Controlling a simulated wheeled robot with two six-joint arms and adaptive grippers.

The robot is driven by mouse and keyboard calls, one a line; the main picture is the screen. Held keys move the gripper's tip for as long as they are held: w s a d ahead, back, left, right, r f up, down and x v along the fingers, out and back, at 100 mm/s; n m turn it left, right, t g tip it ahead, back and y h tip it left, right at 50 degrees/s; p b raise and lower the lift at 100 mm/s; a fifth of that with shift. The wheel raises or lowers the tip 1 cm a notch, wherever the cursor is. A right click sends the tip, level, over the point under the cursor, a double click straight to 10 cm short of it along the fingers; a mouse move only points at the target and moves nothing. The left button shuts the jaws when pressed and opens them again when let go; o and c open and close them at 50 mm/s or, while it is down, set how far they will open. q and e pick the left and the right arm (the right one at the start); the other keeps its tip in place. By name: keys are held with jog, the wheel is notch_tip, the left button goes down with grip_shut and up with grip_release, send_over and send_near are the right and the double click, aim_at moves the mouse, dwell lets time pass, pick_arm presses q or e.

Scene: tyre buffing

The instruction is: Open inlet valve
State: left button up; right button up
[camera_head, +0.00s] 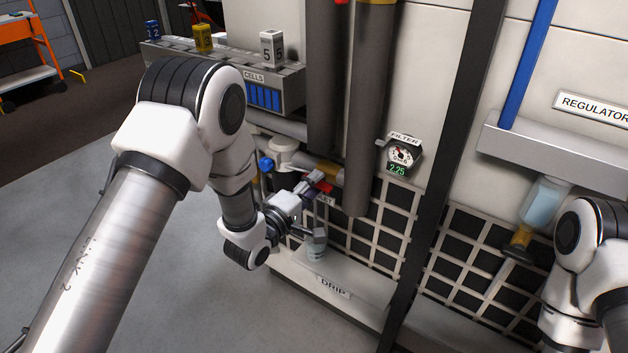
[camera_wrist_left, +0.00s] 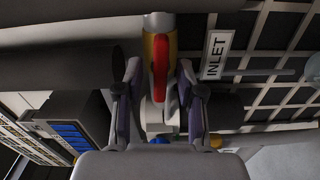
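The inlet valve's red handle (camera_wrist_left: 160,68) shows in the left wrist view, on a yellow and grey pipe body, beside a white INLET label (camera_wrist_left: 216,55). My left gripper (camera_wrist_left: 160,80) is open, one finger on each side of the handle's lower part. Contact between fingers and handle cannot be told. In the head view the red handle (camera_head: 321,182) is small and partly hidden by my left gripper (camera_head: 314,190), which reaches in from the left. My right arm shows at the right edge, but its gripper is not in view.
A large grey pipe (camera_head: 371,110) stands right beside the valve. A filter gauge (camera_head: 401,156) reads 2.25. A CELLS rack (camera_head: 275,85) stands behind my left arm.

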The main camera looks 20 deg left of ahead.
pick_arm(q)
jog(key=v, duration=0.6)
jog(key=shift+p, duration=0.3)
